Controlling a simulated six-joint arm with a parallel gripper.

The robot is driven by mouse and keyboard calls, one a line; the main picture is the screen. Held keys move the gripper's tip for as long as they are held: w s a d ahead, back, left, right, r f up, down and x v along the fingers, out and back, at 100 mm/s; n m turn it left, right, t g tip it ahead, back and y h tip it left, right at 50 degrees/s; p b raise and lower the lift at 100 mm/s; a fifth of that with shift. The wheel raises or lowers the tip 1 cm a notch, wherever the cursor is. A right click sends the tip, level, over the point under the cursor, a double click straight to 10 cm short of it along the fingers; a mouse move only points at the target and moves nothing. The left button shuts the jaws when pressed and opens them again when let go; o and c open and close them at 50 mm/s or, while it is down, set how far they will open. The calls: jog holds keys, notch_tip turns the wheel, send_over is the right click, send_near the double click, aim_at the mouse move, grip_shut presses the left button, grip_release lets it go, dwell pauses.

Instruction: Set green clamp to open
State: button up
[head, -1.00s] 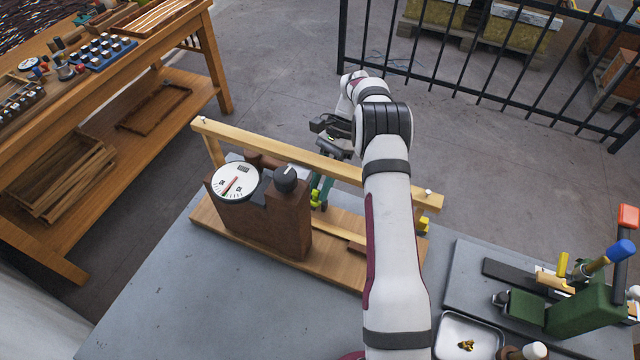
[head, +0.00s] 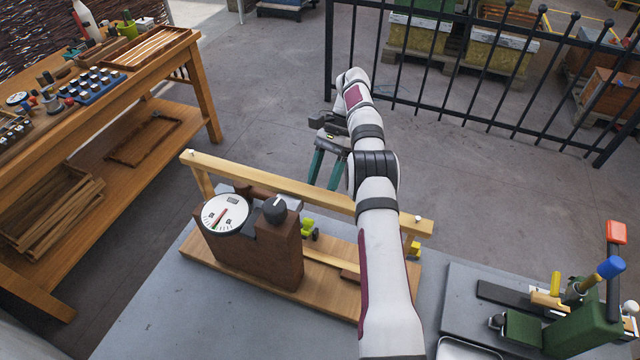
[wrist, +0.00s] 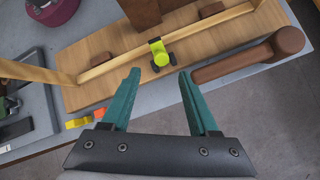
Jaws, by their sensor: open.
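The small lime-green clamp (head: 308,229) sits on the wooden frame behind the brown block with the dial. My gripper (head: 323,186) has teal fingers and hangs beyond the frame's upper rail, above and behind the clamp. In the wrist view my gripper (wrist: 158,74) is open and empty, with the clamp seen between and beyond the fingertips, apart from them.
The upper wooden rail (head: 260,182) runs between my gripper and the dial block (head: 255,250). A black knob (head: 275,208) tops the block. In the wrist view, a brown handle (wrist: 240,64) lies right of the fingers.

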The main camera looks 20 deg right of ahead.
jog(key=shift+w+d+r, duration=0.15)
jog(key=shift+w+r, duration=0.05)
jog(key=shift+r, duration=0.1)
notch_tip(320, 180, up, 9)
jog(key=n+t+h, duration=0.2)
jog(key=n+h, duration=0.1)
jog(key=n, duration=0.3)
send_over(308, 219)
jog(key=w+d, duration=0.5)
jog(key=x, duration=1.6)
jog(key=shift+s+a+r, duration=0.1)
jog(key=shift+s+r, duration=0.1)
jog(key=shift+s, duration=0.2)
grip_shut()
